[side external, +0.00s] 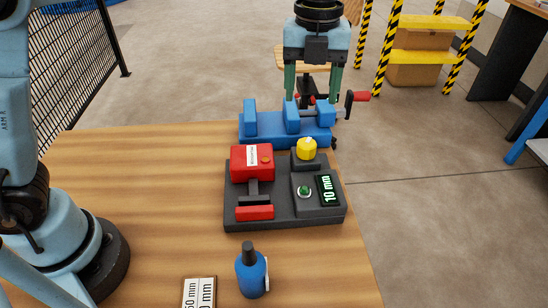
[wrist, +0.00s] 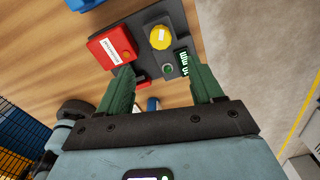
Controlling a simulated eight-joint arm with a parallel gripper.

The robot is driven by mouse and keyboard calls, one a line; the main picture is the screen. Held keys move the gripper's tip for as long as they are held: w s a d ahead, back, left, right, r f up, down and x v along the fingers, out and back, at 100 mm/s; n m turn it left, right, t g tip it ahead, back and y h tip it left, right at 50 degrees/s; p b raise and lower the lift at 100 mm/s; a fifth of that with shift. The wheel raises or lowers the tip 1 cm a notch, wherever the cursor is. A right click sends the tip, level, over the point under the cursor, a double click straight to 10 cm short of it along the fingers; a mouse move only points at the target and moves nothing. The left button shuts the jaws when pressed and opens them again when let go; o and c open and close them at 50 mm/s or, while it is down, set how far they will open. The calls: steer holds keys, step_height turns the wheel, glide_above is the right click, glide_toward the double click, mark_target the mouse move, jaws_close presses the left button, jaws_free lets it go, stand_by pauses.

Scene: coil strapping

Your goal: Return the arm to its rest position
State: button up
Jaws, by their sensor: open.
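My gripper (side external: 312,95) hangs with its two green fingers pointing down, spread wide with nothing between them. In the side external view it appears behind the blue vise (side external: 262,132); its exact height is hard to tell. The wrist view also shows my gripper (wrist: 162,76) open. Between and beyond the fingers there is a dark base plate (side external: 240,200) with a red box (side external: 250,162), a yellow knob (side external: 306,149), a green button (side external: 304,192) and a display (side external: 327,190) reading "10 mm". The red box also shows in the wrist view (wrist: 110,46), upper left of the fingers.
A blue bottle (side external: 251,275) and a label card (side external: 199,291) are near the front of the wooden table (side external: 150,200). The table's left middle is clear. A black mesh fence (side external: 70,55) stands at the left.

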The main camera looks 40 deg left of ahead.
steer(key=s+a+f+n+t, duration=0.3)
steer(key=s+a+n, duration=0.3)
steer(key=n, duration=0.8)
steer(key=s+a+f+n+t, duration=0.3)
steer(key=s+a+n, duration=0.4)
steer(key=a+n, duration=0.4)
steer(key=n+t, duration=0.1)
steer(key=n, duration=0.3)
steer(key=shift+s+f, duration=0.2)
